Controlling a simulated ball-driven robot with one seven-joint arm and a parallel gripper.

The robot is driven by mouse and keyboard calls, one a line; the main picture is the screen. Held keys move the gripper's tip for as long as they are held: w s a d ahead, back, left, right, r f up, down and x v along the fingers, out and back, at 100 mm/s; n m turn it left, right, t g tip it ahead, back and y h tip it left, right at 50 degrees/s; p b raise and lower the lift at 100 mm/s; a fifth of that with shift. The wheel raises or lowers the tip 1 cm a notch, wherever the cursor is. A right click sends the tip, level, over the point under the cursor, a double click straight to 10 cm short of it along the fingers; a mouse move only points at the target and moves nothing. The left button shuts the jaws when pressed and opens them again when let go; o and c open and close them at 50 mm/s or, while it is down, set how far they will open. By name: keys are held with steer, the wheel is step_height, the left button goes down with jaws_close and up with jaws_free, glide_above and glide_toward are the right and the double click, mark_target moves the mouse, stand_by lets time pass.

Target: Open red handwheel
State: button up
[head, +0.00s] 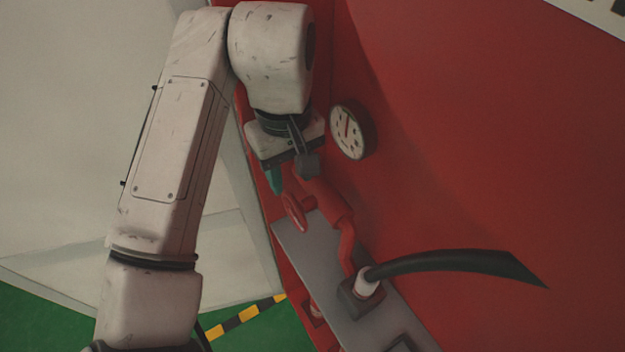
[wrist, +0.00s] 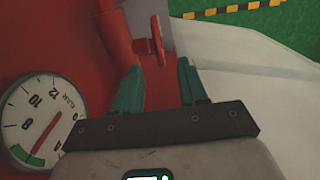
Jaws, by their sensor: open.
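The red handwheel (head: 295,210) sits on a red pipe (head: 332,204) beside the red wall, seen nearly edge-on in the head view. In the wrist view the handwheel (wrist: 157,38) is at the top, just beyond my fingertips and between their lines. My gripper (wrist: 161,70) is open, with two teal fingers spread apart and nothing between them. In the head view only one teal finger (head: 276,180) shows clearly, above and left of the wheel; the other is hidden. I cannot tell whether a finger touches the wheel.
A round gauge (head: 348,133) is on the red wall (head: 480,150) right of my gripper. A grey shelf (head: 310,250) lies below the pipe. A black hose (head: 450,262) runs right from a white fitting. Pale panels and green floor (head: 255,330) lie at left.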

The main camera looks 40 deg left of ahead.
mark_target(293, 198)
steer(key=shift+w+f, duration=0.15)
steer(key=shift+f, duration=0.35)
step_height(293, 198, down, 10)
steer(key=shift+r+b, duration=0.2)
steer(key=shift+b, duration=0.35)
jaws_close()
